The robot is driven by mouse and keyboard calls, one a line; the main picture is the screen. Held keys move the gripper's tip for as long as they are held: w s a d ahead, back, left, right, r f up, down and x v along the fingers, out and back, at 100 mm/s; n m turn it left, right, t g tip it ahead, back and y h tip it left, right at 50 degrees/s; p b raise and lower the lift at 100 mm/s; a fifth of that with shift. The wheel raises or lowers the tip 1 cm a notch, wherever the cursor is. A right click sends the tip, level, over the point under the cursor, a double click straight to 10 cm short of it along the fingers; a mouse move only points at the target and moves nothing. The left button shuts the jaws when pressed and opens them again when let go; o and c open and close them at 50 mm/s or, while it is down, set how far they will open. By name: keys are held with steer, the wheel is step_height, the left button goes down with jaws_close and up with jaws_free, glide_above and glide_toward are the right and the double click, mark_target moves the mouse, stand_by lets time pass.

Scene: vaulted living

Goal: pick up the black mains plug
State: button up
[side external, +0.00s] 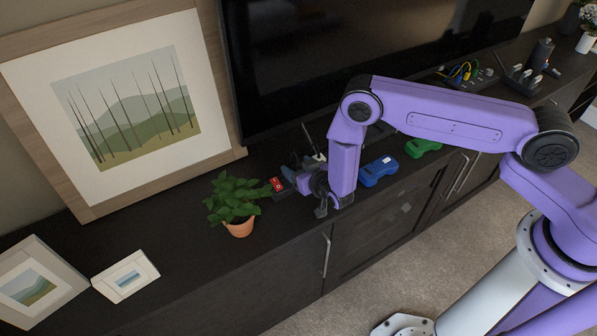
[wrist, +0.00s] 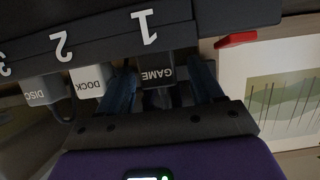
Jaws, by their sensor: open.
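The black mains plug (wrist: 158,76), labelled GAME, sits at position 1 of a dark power strip (wrist: 100,38) in the wrist view. My gripper (wrist: 161,80) is open, with one blue finger on each side of this plug. Whether the fingers touch it I cannot tell. A white plug labelled DOCK (wrist: 91,80) is at position 2, just beyond the left finger. A grey plug labelled DISC (wrist: 43,90) is farther left. In the side external view my gripper (side external: 318,192) is low over the cabinet beside the strip and hides the black plug.
The strip's red switch (side external: 277,184) shows beside a potted plant (side external: 236,203) on the cabinet. A blue device (side external: 378,170) and a green device (side external: 422,147) lie to the right. A television (side external: 350,50) and a framed picture (side external: 125,105) stand behind.

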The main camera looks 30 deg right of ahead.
steer(key=shift+w, duration=0.2)
steer(key=c, duration=1.1)
steer(key=shift+o, duration=0.2)
